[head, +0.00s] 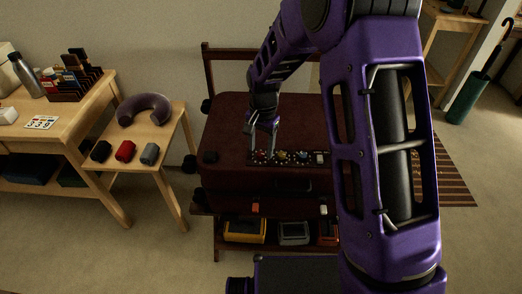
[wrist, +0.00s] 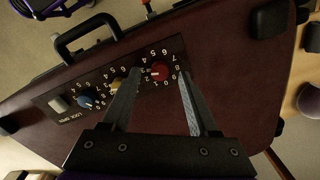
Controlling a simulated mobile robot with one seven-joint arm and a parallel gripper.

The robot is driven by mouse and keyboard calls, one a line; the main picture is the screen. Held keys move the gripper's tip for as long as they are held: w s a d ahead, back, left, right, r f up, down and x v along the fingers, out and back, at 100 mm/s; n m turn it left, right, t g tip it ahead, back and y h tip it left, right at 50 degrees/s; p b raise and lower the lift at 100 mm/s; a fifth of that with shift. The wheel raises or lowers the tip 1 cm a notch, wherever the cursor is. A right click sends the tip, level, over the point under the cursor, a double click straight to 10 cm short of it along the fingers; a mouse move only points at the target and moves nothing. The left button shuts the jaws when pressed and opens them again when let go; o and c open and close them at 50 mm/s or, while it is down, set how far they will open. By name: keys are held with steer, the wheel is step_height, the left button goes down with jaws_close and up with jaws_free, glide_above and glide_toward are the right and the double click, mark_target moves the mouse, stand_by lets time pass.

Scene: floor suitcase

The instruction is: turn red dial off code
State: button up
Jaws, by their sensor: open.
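The dark red suitcase (head: 225,125) lies flat on a wooden rack, with a black dial panel near its front edge. The red dial (wrist: 160,71) sits at one end of the panel, ringed by white digits; a small white mark shows on it, but I cannot tell its exact digit. My gripper (wrist: 160,76) is open, its two fingers on either side of the red dial; I cannot tell whether they touch it. In the head view my gripper (head: 262,148) points down over the panel's left end. A yellow dial (wrist: 118,86), partly behind a finger, and a blue dial (wrist: 85,100) follow.
A pale lock slider (wrist: 59,103) is at the panel's other end, and a black handle (wrist: 85,32) rises beside it. A card with coloured marks and digits (head: 41,122) lies on the left desk. A side table holds a neck pillow (head: 145,108) and small cases.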

steer(key=shift+f, duration=0.55)
jaws_close()
steer(key=shift+n, duration=0.3)
steer(key=n+p, duration=0.1)
steer(key=n, duration=0.5)
steer(key=n+p, duration=0.1)
steer(key=n, duration=0.3)
steer(key=shift+r+n, duration=0.1)
steer(key=shift+n, duration=0.3)
steer(key=shift+n+p, duration=0.45)
steer(key=shift+n, duration=0.95)
